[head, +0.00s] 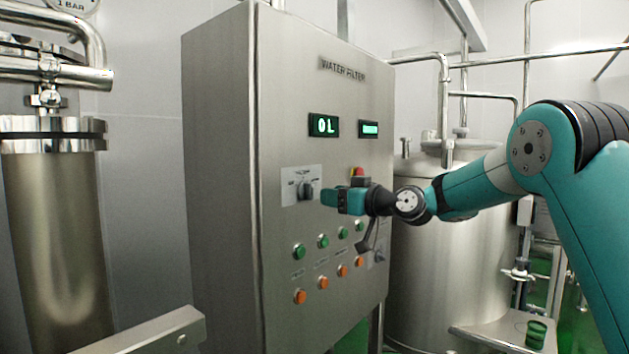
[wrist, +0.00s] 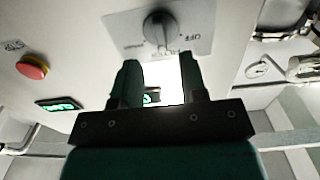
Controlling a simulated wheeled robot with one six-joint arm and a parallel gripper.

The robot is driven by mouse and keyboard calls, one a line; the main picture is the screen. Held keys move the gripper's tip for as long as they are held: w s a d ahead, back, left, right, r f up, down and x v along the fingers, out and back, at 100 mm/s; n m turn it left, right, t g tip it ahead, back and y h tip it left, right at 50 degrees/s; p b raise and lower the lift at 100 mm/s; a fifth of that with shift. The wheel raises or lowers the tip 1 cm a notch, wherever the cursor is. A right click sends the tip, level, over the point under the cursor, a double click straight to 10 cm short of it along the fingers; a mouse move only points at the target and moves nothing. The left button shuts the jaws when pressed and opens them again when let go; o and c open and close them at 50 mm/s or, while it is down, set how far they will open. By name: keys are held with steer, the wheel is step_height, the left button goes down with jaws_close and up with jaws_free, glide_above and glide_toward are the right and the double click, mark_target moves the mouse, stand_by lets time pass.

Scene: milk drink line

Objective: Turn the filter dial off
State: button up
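The filter dial (head: 306,190) is a dark knob on a pale plate (head: 288,184) on the front of the water filter cabinet. In the wrist view the grey knob (wrist: 158,28) sits at the top, with lettering that looks like OFF on its plate to the right. I cannot tell which setting it points to. My gripper (head: 328,198) is in front of the panel, just right of the knob in the head view. In the wrist view my gripper (wrist: 158,66) is open, with a gap between its fingers and nothing held. The knob lies beyond the fingertips, seemingly apart from them.
A red button (wrist: 32,66) is on the panel close to my gripper. Green buttons (head: 299,251) and orange buttons (head: 300,297) sit below the dial. A display (head: 324,125) reads what looks like 0L. A steel tank (head: 455,250) stands right of the cabinet.

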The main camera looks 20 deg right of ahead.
mark_target(312, 193)
steer(key=p+x, duration=0.2)
steer(key=x, duration=0.2)
steer(key=shift+w+a+r, duration=0.15)
steer(key=shift+w+a, duration=0.45)
steer(key=shift+w, duration=0.15)
steer(key=shift+f, duration=0.2)
jaws_close()
